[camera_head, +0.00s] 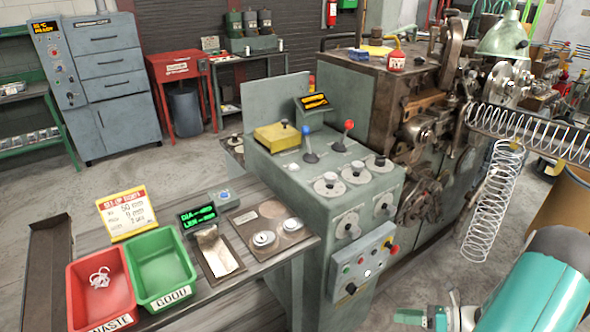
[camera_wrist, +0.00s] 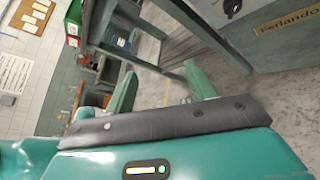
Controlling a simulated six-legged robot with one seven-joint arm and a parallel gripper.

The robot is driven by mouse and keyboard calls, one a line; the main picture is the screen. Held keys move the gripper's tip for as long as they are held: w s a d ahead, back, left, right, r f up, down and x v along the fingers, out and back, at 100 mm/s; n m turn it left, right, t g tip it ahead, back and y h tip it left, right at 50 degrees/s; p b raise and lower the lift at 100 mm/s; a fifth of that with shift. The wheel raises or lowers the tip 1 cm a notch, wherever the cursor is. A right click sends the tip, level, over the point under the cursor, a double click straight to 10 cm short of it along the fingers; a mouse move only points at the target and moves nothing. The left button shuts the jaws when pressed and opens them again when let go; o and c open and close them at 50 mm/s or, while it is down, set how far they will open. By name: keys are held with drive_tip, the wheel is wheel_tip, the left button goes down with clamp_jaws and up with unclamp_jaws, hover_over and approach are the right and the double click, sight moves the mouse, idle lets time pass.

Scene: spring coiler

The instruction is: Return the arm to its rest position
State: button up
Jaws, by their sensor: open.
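My teal arm comes in from the lower right of the head view. My gripper (camera_head: 412,317) is at the bottom edge there, in front of the grey control console (camera_head: 330,195), and partly cut off by the frame. In the wrist view my gripper (camera_wrist: 162,82) shows two green fingers standing apart with nothing between them. The wrist view is tilted and looks past the fingers to the floor and a grey metal frame. Whether the gripper touches anything is not clear from the head view, but the wrist view shows nothing against the fingers.
The coiling machine (camera_head: 415,130) stands behind the console, with a long spring (camera_head: 490,200) hanging near my arm. A bench on the left bears a red waste bin (camera_head: 100,290) and a green good bin (camera_head: 160,265). Open floor (camera_head: 230,150) lies behind the bench.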

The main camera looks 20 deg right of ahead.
drive_tip(key=w+a+r+n+g+h, duration=0.1)
drive_tip(key=a+r+n+g+h, duration=0.25)
drive_tip(key=a+r+n, duration=0.55)
drive_tip(key=w+a+r+n+g+h, duration=0.1)
drive_tip(key=a+r+n+g+h, duration=0.25)
drive_tip(key=a+r+n, duration=0.5)
drive_tip(key=s+a+r+n+t+h, duration=0.2)
drive_tip(key=s+a+r+n, duration=0.2)
drive_tip(key=r+n, duration=0.4)
drive_tip(key=s+a+r+n+t+h, duration=0.2)
drive_tip(key=s+a+r+n+h, duration=0.1)
drive_tip(key=r+n, duration=0.5)
drive_tip(key=shift+s+a+r, duration=0.25)
drive_tip(key=shift+s+a, duration=0.3)
drive_tip(key=shift+a, duration=0.55)
